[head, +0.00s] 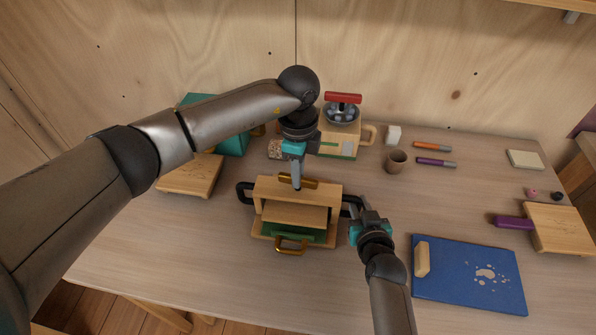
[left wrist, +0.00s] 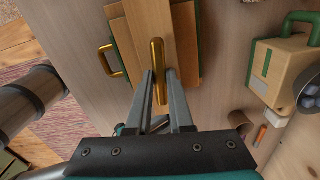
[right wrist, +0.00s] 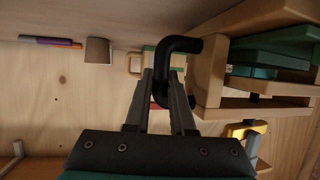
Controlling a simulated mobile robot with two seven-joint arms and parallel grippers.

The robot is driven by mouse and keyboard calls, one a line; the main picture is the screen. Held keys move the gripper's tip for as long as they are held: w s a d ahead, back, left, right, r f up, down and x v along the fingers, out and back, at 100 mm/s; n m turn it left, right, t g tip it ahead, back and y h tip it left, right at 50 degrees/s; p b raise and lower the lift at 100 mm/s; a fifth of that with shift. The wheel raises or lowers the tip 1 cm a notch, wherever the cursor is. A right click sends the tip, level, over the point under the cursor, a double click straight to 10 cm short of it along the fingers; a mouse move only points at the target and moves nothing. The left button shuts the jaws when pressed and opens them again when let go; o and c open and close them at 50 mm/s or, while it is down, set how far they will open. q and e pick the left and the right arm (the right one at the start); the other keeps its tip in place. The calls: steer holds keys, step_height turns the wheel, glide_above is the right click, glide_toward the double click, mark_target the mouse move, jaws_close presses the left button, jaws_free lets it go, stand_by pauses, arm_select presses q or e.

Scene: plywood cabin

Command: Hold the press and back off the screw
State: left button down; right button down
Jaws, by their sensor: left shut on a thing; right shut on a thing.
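The wooden press (head: 328,191) stands in the middle of the table, with a board (head: 295,213) inside its frame over a green layer (head: 310,238). A brass screw bar (head: 312,183) lies across its top. My left gripper (head: 297,184) reaches down from above and is shut on the bar, which also shows between its fingers in the left wrist view (left wrist: 157,58). My right gripper (head: 355,212) is shut on the black side handle at the right, clear in the right wrist view (right wrist: 180,45). The other black handle (head: 243,192) is free. A brass pull (head: 290,246) is at the front.
A wooden box with a red-handled top (head: 343,98) and a cup (head: 396,162) stand behind the press. A wooden board (head: 190,176) lies left. A blue board (head: 468,275) lies front right. Markers (head: 436,161) lie at the back right. Table in front of the press is clear.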

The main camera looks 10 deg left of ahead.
stand_by(0.3)
arm_select(q)
steer(key=c, duration=0.8)
jaws_free()
step_height(320, 180, up, 12)
arm_select(e)
steer(key=c, duration=0.7)
jaws_free()
